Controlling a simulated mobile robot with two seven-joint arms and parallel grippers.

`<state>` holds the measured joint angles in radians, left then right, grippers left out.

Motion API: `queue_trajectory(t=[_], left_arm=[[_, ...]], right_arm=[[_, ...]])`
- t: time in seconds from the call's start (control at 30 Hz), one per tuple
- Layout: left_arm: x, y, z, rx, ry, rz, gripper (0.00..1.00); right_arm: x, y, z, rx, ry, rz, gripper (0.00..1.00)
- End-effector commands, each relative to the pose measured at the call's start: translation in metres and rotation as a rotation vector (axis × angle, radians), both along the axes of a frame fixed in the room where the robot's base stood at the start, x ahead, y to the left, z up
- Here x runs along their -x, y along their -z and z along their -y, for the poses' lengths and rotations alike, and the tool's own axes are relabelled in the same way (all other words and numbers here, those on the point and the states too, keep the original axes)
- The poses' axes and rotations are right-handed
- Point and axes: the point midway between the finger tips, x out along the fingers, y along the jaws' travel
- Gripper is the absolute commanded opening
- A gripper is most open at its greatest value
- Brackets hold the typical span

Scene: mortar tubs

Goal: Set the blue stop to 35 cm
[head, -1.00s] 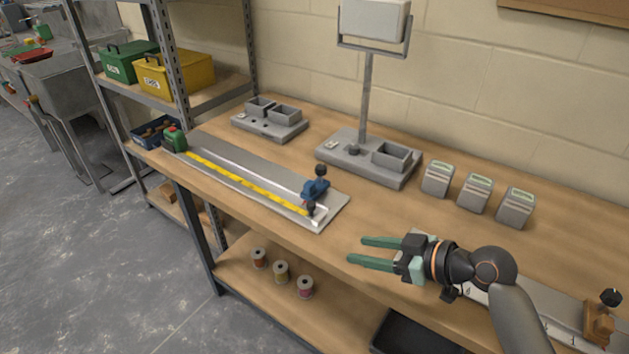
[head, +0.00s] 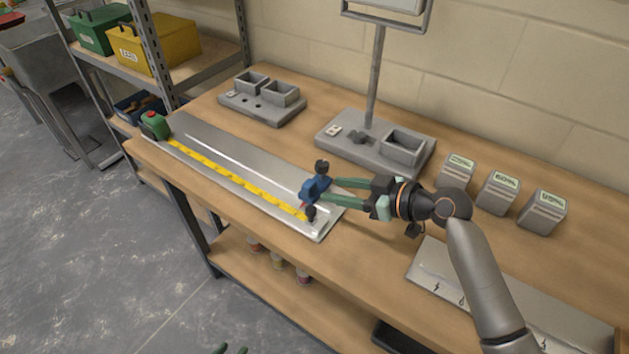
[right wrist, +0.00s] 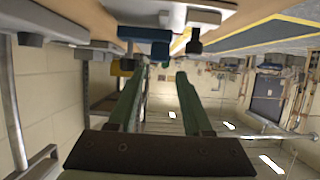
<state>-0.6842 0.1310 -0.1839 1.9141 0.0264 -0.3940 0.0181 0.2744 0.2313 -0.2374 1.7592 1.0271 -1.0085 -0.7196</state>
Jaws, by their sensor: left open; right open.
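The blue stop (head: 313,189) sits near the right end of a metal rail plate (head: 215,150), with a black knob on top and another dark knob at its front. A yellow tape (head: 230,180) runs along the plate from a green tape case (head: 154,125) to the stop; its numbers are too small to read. My right gripper (head: 329,189) is open, its fingertips close to the right side of the stop; contact cannot be told. The stop also shows beyond the fingers in the right wrist view (right wrist: 146,34). My left gripper (head: 231,349) shows only as open fingertips at the bottom edge.
A grey stand (head: 370,150) and a grey block with bins (head: 262,105) stand behind the plate. Several labelled grey boxes (head: 498,194) stand to the right. Another metal plate (head: 500,300) lies front right. Spools (head: 278,264) are on the shelf below.

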Motion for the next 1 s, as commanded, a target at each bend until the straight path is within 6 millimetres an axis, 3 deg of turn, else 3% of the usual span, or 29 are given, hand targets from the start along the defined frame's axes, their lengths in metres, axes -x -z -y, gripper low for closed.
queue_trajectory(t=[0.3, 0.8, 1.0], left_arm=[[-0.001, -0.005, 0.0, 0.0, 0.001, 0.002, 0.42], [-0.003, -0.007, 0.0, 0.0, 0.001, 0.006, 0.42], [-0.003, -0.007, 0.0, 0.0, 0.001, 0.006, 0.42]], right_arm=[[-0.029, 0.02, -0.04, -0.001, 0.0, -0.001, 0.5], [-0.037, 0.026, -0.051, 0.001, 0.001, 0.001, 0.5], [-0.037, 0.026, -0.051, 0.001, 0.001, 0.001, 0.3]])
